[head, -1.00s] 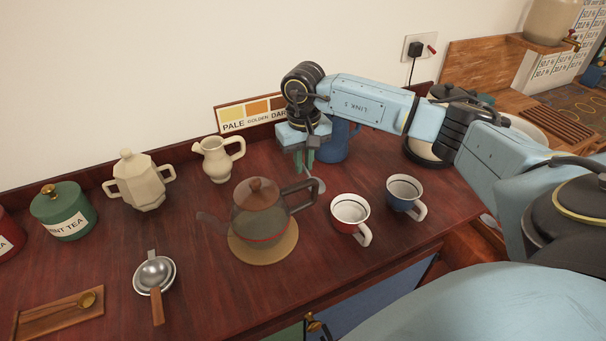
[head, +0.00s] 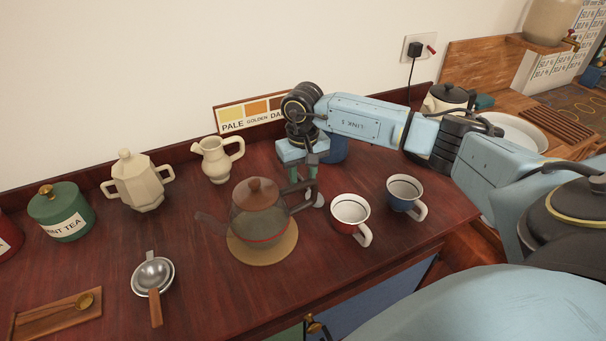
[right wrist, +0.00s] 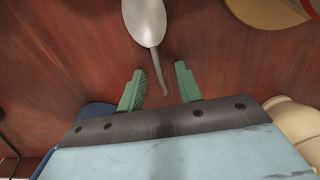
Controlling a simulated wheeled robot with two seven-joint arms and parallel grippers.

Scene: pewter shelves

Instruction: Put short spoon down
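The short spoon (right wrist: 145,22) is metallic grey, with an oval bowl and a thin handle. In the head view its bowl (head: 318,201) shows low over the dark red wooden counter, between the glass teapot and the red cup. My right gripper (head: 302,186) points down above it. In the right wrist view the green fingers of my right gripper (right wrist: 160,86) stand apart, with the handle's end between them and a gap on both sides. The spoon looks laid on the counter, though contact is hard to confirm. My left gripper is not in view.
The glass teapot (head: 259,215) on its round mat stands close left of the gripper. A red cup (head: 349,210) and a blue cup (head: 404,192) stand to the right. A blue mug (head: 337,150) is behind the gripper. Bare counter (head: 205,225) lies left of the teapot.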

